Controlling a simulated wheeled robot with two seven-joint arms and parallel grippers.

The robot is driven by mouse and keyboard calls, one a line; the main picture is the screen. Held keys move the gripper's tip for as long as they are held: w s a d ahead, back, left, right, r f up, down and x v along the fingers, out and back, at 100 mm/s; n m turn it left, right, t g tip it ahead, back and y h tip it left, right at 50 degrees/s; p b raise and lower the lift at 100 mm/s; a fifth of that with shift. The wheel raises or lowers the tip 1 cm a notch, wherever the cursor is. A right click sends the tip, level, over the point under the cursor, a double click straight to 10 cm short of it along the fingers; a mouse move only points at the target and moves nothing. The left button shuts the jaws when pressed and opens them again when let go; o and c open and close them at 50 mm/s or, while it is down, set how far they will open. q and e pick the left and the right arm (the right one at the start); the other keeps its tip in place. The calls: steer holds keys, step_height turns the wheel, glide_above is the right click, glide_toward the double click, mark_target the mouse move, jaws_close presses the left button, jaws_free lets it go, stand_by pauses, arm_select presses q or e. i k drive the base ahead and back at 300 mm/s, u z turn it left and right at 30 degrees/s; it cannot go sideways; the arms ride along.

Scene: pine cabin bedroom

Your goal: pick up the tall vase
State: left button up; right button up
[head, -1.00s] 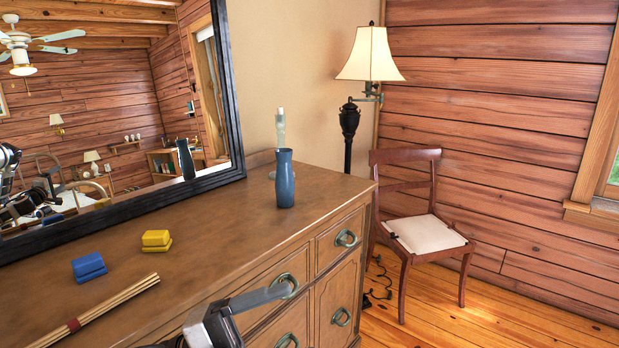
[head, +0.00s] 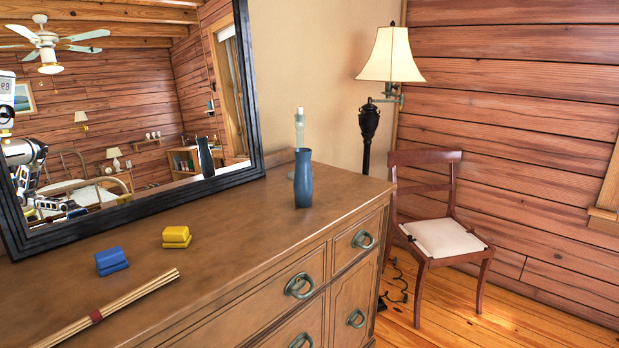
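The tall blue vase (head: 303,178) stands upright on the wooden dresser (head: 240,230), near its far right end. A pale, slim bottle-like object (head: 299,128) stands just behind it, partly hidden by the vase. The vase's reflection shows in the mirror. Neither of my grippers shows directly in the head view. Part of my body is reflected at the mirror's left edge, too unclear to read a gripper state.
A blue block-like item (head: 111,261), a yellow one (head: 176,237) and a bundle of sticks (head: 115,305) lie on the dresser's near left. The dark-framed mirror (head: 255,100) stands at the back. A floor lamp (head: 391,55) and a chair (head: 447,237) stand to the right.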

mark_target(303, 183)
steer(key=z, duration=1.8)
steer(key=k, duration=0.6)
steer(key=u, duration=1.05)
